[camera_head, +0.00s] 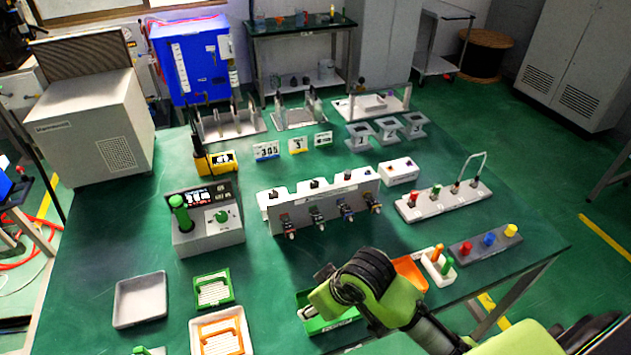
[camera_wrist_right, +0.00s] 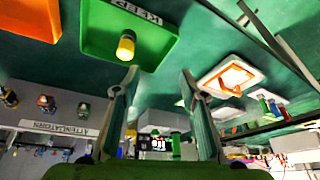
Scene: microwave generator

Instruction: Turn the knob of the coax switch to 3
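A grey box (camera_head: 208,238) stands left of the table's middle, with a lit display, a thick green upright handle (camera_head: 180,210) and a white panel. A small green knob (camera_head: 221,216) sits on that panel; I take it for the coax switch knob, but its pointer and numbers are too small to read. A box with a lit display (camera_wrist_right: 160,144) shows far off between my fingers in the right wrist view. My right gripper (camera_wrist_right: 158,85) is open and empty, apart from the knob. In the head view its arm reaches in from the right, hiding its fingertips. My left gripper is not in view.
A green tray marked KEEP (camera_wrist_right: 95,40) holds a yellow item near my right gripper. A white rack (camera_head: 330,200) with several attenuators stands right of the grey box. Trays (camera_head: 140,299) line the front. Bare green tabletop lies between box and front trays.

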